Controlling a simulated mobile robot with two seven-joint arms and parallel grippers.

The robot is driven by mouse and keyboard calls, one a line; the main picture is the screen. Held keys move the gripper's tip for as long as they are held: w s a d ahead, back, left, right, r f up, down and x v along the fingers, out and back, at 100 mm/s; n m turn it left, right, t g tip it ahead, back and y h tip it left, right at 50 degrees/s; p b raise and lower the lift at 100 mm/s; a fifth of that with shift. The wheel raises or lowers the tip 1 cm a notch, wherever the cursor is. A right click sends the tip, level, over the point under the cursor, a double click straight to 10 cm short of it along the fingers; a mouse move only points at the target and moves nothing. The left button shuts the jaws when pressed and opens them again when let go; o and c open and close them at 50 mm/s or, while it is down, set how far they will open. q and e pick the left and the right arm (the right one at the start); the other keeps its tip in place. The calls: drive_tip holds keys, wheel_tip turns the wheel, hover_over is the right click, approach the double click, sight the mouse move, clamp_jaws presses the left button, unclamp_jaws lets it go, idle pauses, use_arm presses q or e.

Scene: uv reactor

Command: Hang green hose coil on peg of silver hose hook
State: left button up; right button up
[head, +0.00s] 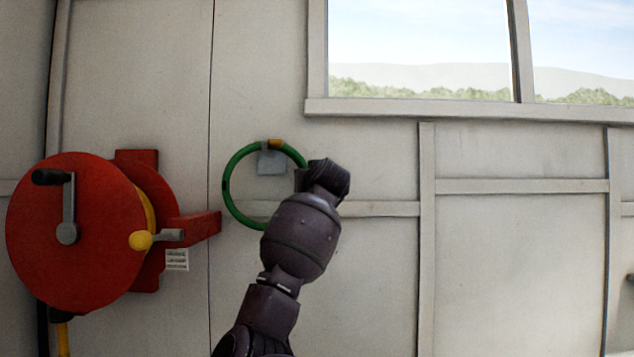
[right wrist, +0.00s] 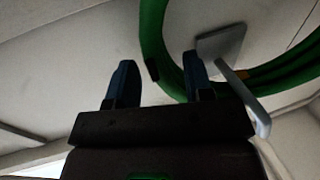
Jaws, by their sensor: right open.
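The green hose coil (head: 231,195) is against the wall in the head view, with its top at the silver hose hook (head: 272,163). An orange band shows on the coil's top. In the right wrist view the hook's plate and peg (right wrist: 245,95) cross the green hose (right wrist: 154,35), and the coil appears to hang on the peg. My right gripper (head: 312,178) is at the coil's right side; its fingers are hidden there. In the right wrist view the right gripper (right wrist: 158,62) is open, with the hose passing behind its right finger. My left gripper is not in view.
A red hose reel (head: 75,235) with a crank and a yellow knob stands out from the wall on the left. Its red arm (head: 195,228) reaches close to the coil's left side. A window (head: 420,50) is at the upper right. The wall to the right is clear.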

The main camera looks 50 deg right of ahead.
drive_tip(key=v, duration=0.9)
